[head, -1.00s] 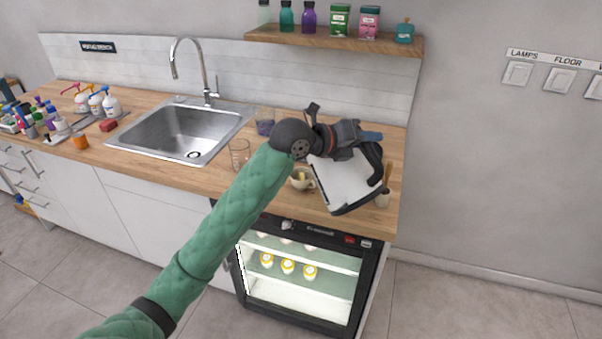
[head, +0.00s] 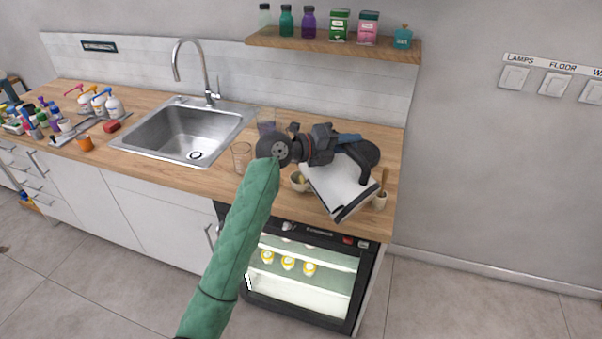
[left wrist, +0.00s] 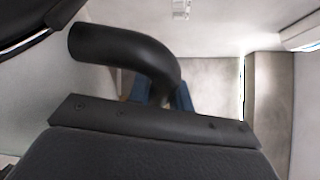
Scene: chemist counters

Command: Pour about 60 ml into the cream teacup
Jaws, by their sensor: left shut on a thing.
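A small cream teacup (head: 299,182) stands on the wooden counter near its front edge, partly covered by the vessel. My left gripper (head: 350,139) is shut on the black handle of a white, kettle-like vessel (head: 335,185) with black trim. The vessel is tilted above the counter, just right of the cup. Its spout and contents cannot be made out, and no stream of liquid shows. In the left wrist view the curved black handle (left wrist: 125,48) passes between my blue fingers (left wrist: 170,97). My right gripper is not in view.
An empty-looking glass (head: 241,157) stands left of the cup, and a bluish glass (head: 266,121) behind. A small pot with a wooden utensil (head: 380,200) stands at the right. The sink (head: 185,130) lies left. A glass-fronted fridge (head: 305,270) is under the counter.

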